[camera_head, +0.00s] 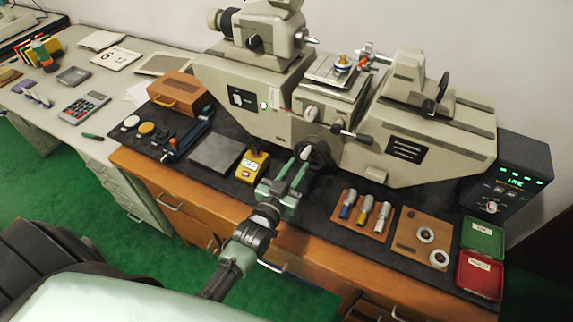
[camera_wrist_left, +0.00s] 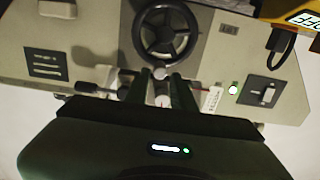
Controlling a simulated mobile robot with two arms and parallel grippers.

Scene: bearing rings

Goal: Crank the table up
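A grey bench machine carries a small table (camera_head: 332,72) on its middle, with a brass and blue piece and a red-tipped part on it. A black handwheel (camera_head: 321,151) sits low on the machine's front; it also shows in the left wrist view (camera_wrist_left: 190,32), where the machine appears upside down. The wheel has a pale crank knob (camera_wrist_left: 160,72) on its rim. My left gripper (camera_head: 298,163) is at the wheel with its fingers apart. In the left wrist view the knob lies between the fingertips (camera_wrist_left: 158,82); I cannot tell whether they touch it. My right gripper is out of view.
A yellow gauge (camera_head: 252,166) and grey plate (camera_head: 215,152) lie left of the gripper. A wooden holder (camera_head: 351,228) with metal cylinders, a board with rings (camera_head: 408,243) and green and red trays (camera_head: 478,275) lie right. A lever (camera_head: 352,134) projects above right of the wheel.

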